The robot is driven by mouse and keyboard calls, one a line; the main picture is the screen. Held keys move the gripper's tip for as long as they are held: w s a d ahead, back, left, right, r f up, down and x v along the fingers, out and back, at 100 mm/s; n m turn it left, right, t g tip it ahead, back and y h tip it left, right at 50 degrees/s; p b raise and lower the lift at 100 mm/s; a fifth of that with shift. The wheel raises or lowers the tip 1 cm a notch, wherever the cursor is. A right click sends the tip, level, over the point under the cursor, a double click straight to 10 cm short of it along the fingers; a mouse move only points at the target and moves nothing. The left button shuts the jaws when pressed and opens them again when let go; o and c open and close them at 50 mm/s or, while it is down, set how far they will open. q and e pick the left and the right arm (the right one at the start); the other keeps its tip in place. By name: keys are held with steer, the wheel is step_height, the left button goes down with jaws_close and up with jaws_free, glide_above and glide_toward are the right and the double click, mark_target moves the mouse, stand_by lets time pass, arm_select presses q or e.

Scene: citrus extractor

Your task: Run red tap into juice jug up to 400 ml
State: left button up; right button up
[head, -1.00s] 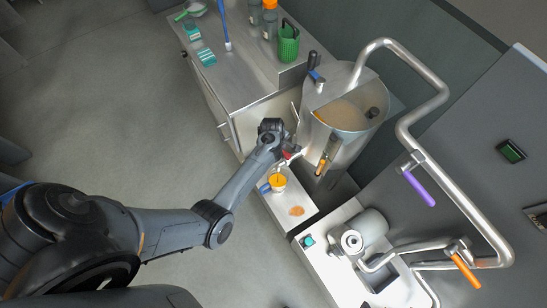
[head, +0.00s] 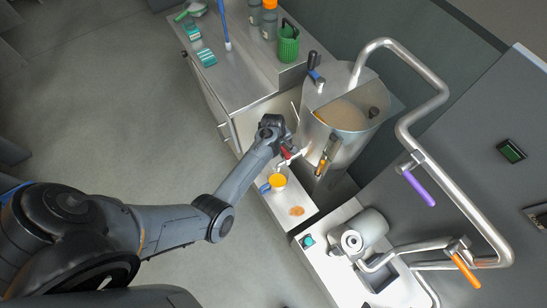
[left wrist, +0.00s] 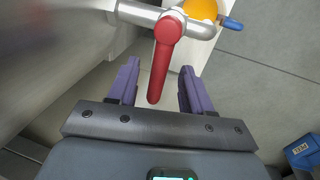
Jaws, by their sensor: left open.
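The red tap handle (head: 287,151) sits on a steel spout pipe at the foot of the vat. In the left wrist view the red handle (left wrist: 162,62) hangs from the pipe (left wrist: 150,14). My left gripper (left wrist: 158,72) is open, with its two purple fingers on either side of the handle and a gap at each side. The juice jug (head: 278,182) stands below the spout with orange juice in it and a blue handle at its left. Part of the jug's orange juice (left wrist: 199,8) shows beyond the pipe. The juice level against any marks cannot be read. My right gripper is out of view.
The steel vat (head: 340,140) stands right behind the tap. An orange-brown spill (head: 296,211) lies on the ledge in front of the jug. Open floor lies left.

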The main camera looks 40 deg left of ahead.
arm_select(q)
steer(key=shift+a, duration=0.15)
steer(key=a, duration=0.6)
steer(key=shift+w+a+b, duration=0.25)
steer(key=shift+w+b, duration=0.2)
stand_by(0.3)
